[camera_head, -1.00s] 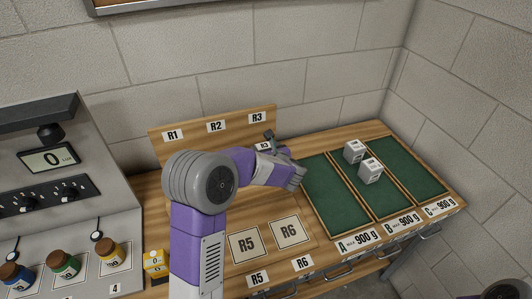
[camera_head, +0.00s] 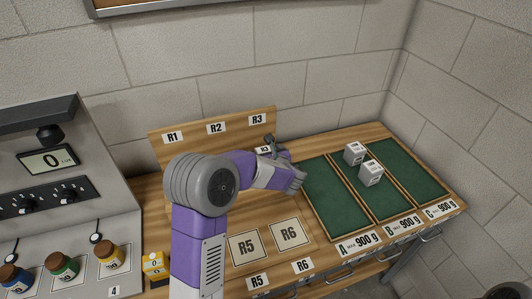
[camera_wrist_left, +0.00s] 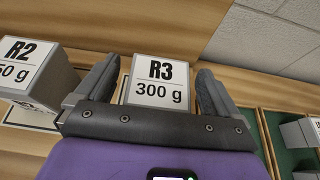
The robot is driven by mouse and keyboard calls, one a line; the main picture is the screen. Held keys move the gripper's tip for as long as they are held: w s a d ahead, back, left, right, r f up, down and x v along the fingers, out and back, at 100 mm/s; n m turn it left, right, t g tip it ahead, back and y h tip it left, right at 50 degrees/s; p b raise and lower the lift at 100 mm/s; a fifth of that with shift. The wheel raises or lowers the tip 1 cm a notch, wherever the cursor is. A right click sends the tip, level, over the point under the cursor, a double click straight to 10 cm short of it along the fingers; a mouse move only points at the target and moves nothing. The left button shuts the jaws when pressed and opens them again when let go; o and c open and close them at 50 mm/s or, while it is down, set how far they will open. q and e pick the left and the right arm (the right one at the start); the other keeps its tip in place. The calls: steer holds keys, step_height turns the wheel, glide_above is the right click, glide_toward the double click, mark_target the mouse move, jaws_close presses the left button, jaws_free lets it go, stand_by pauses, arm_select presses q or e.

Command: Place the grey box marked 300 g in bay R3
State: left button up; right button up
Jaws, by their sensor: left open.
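The grey box marked R3, 300 g (camera_wrist_left: 158,88) stands between the two spread fingers of my left gripper (camera_wrist_left: 157,76) in the left wrist view. Narrow gaps show beside it, so the gripper is open around it, not shut on it. In the head view my left gripper (camera_head: 269,147) is at the back of the bench, below the R3 sign (camera_head: 257,118) on the wooden backboard. The box's small R3 label (camera_head: 264,150) shows there; my arm hides most of the box and its bay floor. My right gripper is not in view.
A grey box marked R2 (camera_wrist_left: 30,80) stands close on the left. Two grey boxes (camera_head: 371,173) sit in green-lined tray B (camera_head: 392,205); tray A (camera_head: 335,205) is clear. Marked squares R5 (camera_head: 245,246) and R6 (camera_head: 289,233) are empty. Jars and a meter stand left.

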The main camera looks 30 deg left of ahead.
arm_select(q)
steer(key=p+v, duration=0.1)
steer(key=v, duration=1.1)
steer(key=shift+r, duration=0.15)
